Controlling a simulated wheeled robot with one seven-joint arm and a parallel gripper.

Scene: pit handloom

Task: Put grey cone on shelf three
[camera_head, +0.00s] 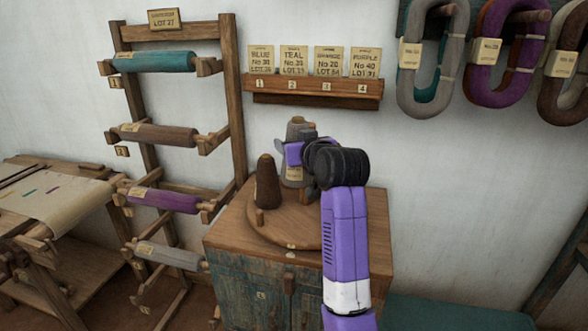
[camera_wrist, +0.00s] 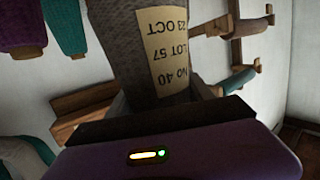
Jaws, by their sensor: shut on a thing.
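The grey cone (camera_head: 299,131) is upright in the head view, with a tan label on its front. My gripper (camera_head: 296,154) is shut on its middle, above the round wooden board (camera_head: 285,234) on the cabinet. I cannot tell whether its base touches the board. In the wrist view the grey cone (camera_wrist: 114,45) rises from the dark jaw, with its label reading No 40, LOT 57, 23 OCT upside down. A wall ledge (camera_head: 315,88) carries number plates 1 to 4; plate 3 (camera_head: 326,87) sits below a card reading No 20.
A dark brown cone (camera_head: 266,186) stands on the board, left of the grey one. A wooden rack (camera_head: 134,95) with several wound rollers is at left, beside a table (camera_head: 60,195). Yarn hanks (camera_head: 433,95) hang at upper right. The wall right of the ledge is bare lower down.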

